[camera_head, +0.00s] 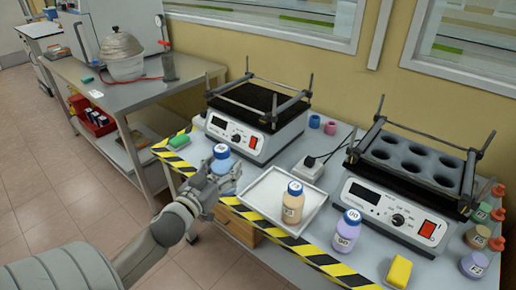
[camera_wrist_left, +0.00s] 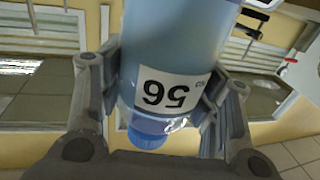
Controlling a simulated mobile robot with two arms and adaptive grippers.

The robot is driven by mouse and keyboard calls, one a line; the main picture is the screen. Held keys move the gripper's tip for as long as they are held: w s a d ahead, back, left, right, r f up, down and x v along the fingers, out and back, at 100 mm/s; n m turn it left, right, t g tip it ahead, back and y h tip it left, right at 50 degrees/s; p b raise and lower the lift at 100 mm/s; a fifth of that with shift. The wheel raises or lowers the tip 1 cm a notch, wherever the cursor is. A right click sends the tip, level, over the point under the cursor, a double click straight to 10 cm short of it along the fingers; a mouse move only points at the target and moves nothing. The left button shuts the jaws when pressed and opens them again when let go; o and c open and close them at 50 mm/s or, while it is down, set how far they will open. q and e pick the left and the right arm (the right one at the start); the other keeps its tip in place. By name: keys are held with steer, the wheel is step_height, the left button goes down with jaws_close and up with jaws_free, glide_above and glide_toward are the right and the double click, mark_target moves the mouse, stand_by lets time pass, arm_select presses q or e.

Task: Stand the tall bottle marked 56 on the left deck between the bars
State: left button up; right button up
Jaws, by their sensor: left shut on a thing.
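My left gripper (camera_head: 226,178) is shut on a blue bottle (camera_head: 222,164) with a blue cap. In the left wrist view the fingers clasp the bottle (camera_wrist_left: 165,60) from both sides, and its white label reads 56, upside down in that picture. In the head view the bottle looks about upright, in front of the left device near the striped table edge. The left deck (camera_head: 258,97) is a flat black platform on the left white device, framed by grey bars with corner posts. No bottle stands on it. My right gripper is not in view.
A purple bottle (camera_head: 346,232) and a yellow block (camera_head: 398,272) stand near the front edge. The right device (camera_head: 362,196) has a deck with round holes.

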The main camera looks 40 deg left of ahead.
arm_select(q)
steer(key=shift+s+r, duration=0.1)
steer(key=shift+r, duration=0.05)
steer(key=s+d+h, duration=0.1)
steer(key=s+d, duration=0.2)
steer(key=d, duration=0.4)
steer(key=s+d+m, duration=0.1)
steer(key=s+d, duration=0.2)
steer(key=d, duration=0.5)
steer(key=s+d+f+h, duration=0.1)
steer(key=s+d, duration=0.3)
steer(key=d, duration=0.3)
steer(key=shift+d+m+h, duration=0.3)
steer(key=shift+f, duration=0.1)
